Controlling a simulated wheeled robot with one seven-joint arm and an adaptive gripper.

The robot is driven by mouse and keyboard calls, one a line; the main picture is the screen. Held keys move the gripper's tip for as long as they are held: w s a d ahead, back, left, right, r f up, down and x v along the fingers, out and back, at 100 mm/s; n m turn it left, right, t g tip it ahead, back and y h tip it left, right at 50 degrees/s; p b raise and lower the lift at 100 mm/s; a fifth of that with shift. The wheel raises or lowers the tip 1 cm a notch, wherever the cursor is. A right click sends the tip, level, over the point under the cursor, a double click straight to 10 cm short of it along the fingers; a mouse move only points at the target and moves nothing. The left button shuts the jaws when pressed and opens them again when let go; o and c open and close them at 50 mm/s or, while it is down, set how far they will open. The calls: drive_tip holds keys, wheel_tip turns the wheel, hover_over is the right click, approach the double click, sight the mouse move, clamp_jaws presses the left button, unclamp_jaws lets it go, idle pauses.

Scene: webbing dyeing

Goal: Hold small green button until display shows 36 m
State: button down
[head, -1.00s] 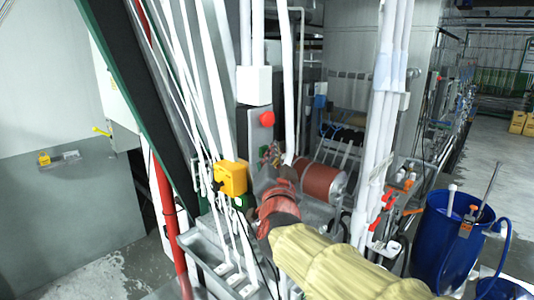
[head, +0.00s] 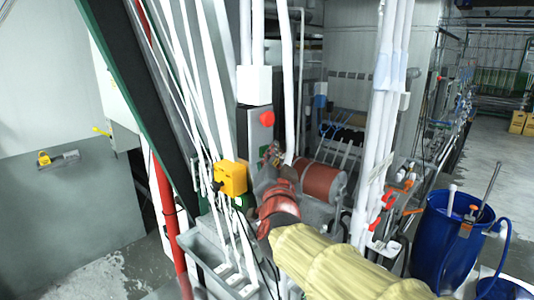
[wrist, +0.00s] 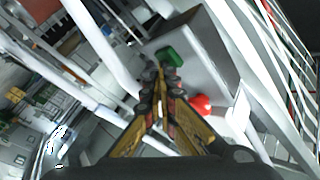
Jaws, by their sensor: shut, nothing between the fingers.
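The grey control box (head: 255,130) stands upright among white pipes, with a large red button (head: 267,118) on its face. In the wrist view, a small green button (wrist: 170,57) sits on the grey box, and the red button (wrist: 203,103) shows lower right. My gripper (wrist: 158,77) is shut and empty, its tips right beside the green button and partly over its lower edge. I cannot tell whether they touch it. In the head view, my gripper (head: 272,154) is small and low at the box's face. No readable display shows in either view.
A yellow box (head: 231,178) hangs left of my arm, near white webbing strands and a red pipe (head: 170,225). White pipes (head: 384,120) and a blue barrel (head: 447,240) stand to the right. A reddish-brown roller (head: 325,179) lies behind.

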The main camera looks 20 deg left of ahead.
drive_tip(key=shift+d, duration=0.1)
drive_tip(key=shift+s+d+b, duration=0.35)
drive_tip(key=shift+d+b, duration=0.2)
drive_tip(key=shift+d, duration=0.15)
drive_tip(key=d+b, duration=0.1)
drive_tip(key=s+d+b, duration=0.1)
drive_tip(key=d, duration=0.1)
drive_tip(key=s+d+b, duration=0.1)
drive_tip(key=shift+d, duration=0.3)
idle(0.3)
